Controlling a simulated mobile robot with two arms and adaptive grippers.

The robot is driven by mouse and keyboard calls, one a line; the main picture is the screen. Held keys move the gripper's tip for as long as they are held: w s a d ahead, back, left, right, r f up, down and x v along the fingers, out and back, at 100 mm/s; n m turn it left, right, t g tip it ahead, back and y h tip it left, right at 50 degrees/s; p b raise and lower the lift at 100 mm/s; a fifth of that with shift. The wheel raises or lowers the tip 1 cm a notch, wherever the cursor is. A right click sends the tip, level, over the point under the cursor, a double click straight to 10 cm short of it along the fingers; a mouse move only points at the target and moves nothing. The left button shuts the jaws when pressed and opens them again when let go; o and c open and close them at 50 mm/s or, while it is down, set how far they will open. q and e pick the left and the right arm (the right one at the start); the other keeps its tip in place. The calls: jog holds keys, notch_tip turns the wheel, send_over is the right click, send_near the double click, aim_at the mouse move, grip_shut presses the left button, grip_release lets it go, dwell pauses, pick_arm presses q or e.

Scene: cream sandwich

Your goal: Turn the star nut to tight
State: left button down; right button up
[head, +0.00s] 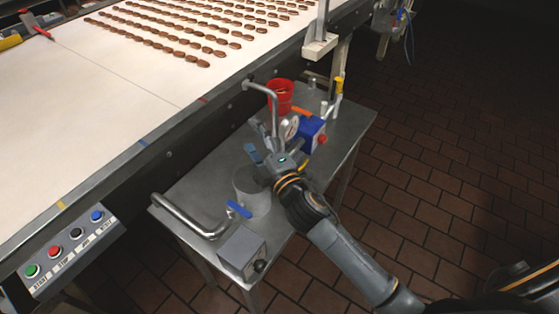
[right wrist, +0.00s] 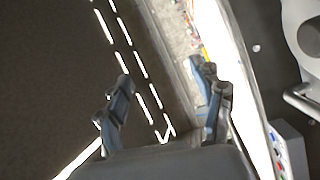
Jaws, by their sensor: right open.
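No part is clearly recognisable as the star nut. A small dark knob (head: 260,266) sits on a grey box at the table's front, and a red knob (head: 322,140) is on a blue device; I cannot tell whether either is the nut. My right gripper (head: 268,150) is over the metal side table, above and behind a grey cylinder (head: 252,198). Its fingers stand apart and empty in the right wrist view (right wrist: 166,82). My arm and gripper hide part of the table and devices. My left gripper is not in view.
A conveyor (head: 100,100) with rows of brown biscuits runs along the left. The side table (head: 345,125) also carries a bent pipe (head: 190,216), a blue lever (head: 238,209) and a red bucket (head: 280,95). A button panel (head: 72,250) is at lower left. Tiled floor on the right is clear.

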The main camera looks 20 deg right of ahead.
jog(key=s+a+r+n+g+y, duration=0.2)
jog(key=a+r+n+g+y, duration=0.45)
jog(key=n, duration=0.75)
jog(key=s+a+r+n+g+y, duration=0.1)
jog(key=a+r+n+g+y, duration=0.35)
jog(key=a+n+y, duration=0.65)
jog(key=d+f+n+g+h, duration=0.7)
jog(key=f+n+h, duration=0.5)
jog(key=n, duration=0.4)
jog(key=w+d+r+n+h+p, duration=0.1)
jog(key=w+d+n+h, duration=0.1)
jog(key=d+h, duration=0.5)
jog(key=w+d+r+n+h, duration=0.1)
jog(key=w+d+r+h, duration=0.15)
jog(key=d, duration=0.75)
jog(key=shift+h, duration=0.3)
jog(key=f+p, duration=0.1)
jog(key=f, duration=0.3)
jog(key=f+p, duration=0.2)
jog(key=f, duration=0.2)
jog(key=f+p, duration=0.1)
jog(key=f, duration=0.3)
jog(key=shift+s+a+f+p, duration=0.15)
jog(key=shift+s+f+p, duration=0.15)
jog(key=shift+f, duration=0.7)
